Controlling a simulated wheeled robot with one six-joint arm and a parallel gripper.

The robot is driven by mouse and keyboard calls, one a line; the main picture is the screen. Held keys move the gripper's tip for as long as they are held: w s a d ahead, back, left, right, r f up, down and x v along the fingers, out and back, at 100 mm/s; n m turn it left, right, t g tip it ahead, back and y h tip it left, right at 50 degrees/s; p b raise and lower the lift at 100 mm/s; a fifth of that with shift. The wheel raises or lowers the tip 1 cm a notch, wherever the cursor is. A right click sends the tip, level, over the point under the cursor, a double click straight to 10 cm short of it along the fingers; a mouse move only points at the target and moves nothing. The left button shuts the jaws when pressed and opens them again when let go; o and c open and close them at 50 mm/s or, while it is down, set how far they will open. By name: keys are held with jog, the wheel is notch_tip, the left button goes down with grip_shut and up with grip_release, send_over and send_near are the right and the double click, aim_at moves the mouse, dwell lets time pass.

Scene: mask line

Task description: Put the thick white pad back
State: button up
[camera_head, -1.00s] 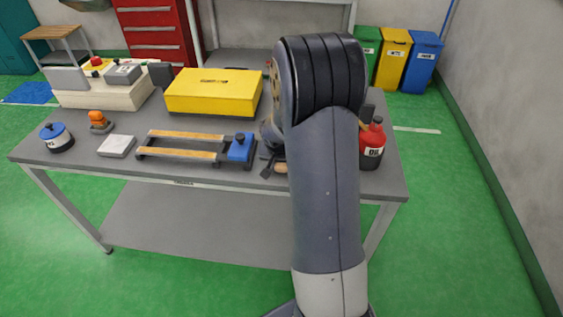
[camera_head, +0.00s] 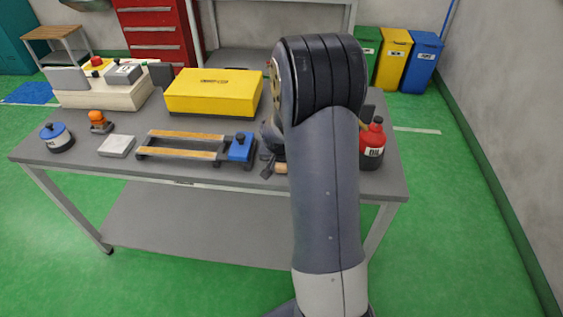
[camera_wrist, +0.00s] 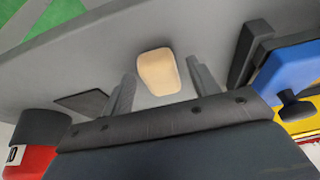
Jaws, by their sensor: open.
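A flat white pad (camera_head: 116,146) lies on the left front part of the grey workbench (camera_head: 75,172). It is well to the left of my gripper and out of the wrist view. My gripper (camera_wrist: 161,68) is open, low over the bench near its front edge. A cream-tan block with rounded corners (camera_wrist: 158,72) shows between and just beyond the fingers, with no visible grip on it.
A wooden-railed frame with a blue clamp (camera_head: 240,148) lies left of my gripper. A red oil bottle (camera_head: 373,145) stands to the right. A yellow case (camera_head: 213,92), a blue-lidded pot (camera_head: 57,137) and an orange-topped item (camera_head: 99,121) also stand on the bench. A dark flat piece (camera_wrist: 83,102) lies near the bottle.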

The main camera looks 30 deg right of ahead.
jog(key=v, duration=1.2)
